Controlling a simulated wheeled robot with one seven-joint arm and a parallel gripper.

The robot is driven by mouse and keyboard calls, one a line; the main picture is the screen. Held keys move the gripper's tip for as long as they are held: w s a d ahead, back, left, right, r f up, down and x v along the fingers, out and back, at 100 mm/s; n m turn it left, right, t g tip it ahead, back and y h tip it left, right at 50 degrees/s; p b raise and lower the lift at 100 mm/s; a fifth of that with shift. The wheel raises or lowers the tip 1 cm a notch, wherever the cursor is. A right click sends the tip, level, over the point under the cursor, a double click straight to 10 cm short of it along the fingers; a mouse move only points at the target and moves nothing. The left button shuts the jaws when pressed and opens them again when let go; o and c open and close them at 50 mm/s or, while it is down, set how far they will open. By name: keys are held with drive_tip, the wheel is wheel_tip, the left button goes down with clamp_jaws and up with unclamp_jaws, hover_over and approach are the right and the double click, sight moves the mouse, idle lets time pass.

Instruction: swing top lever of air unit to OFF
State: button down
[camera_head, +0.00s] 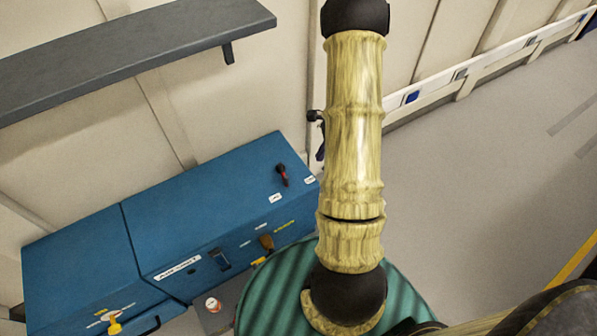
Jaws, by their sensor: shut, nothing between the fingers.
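The air unit (190,226) is a blue cabinet with a flat top at lower left, against the wall. A small dark lever with a red part (283,176) sits on its top near the right end. The lever points toward the cabinet's front edge, roughly at a small white label (275,198). A second white label (309,180) lies to its right. The lettering on both is too small to read. My arm rises just right of the cabinet and leaves the picture at the top. My gripper cannot be made out in this view.
A grey shelf (130,55) juts from the wall above the cabinet. The grey floor (470,190) at right is open.

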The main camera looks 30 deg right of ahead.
sight(285, 176)
drive_tip(key=b+x, duration=0.2)
drive_tip(key=x, duration=0.7)
drive_tip(key=shift+a+f+b, duration=0.1)
drive_tip(key=shift+f+b, duration=0.2)
drive_tip(key=shift+f, duration=0.1)
drive_tip(key=a, duration=0.1)
drive_tip(key=w+a, duration=0.1)
drive_tip(key=a, duration=0.1)
drive_tip(key=shift+w+a+f, duration=0.1)
drive_tip(key=shift+w+a, duration=0.2)
drive_tip(key=shift+a, duration=0.1)
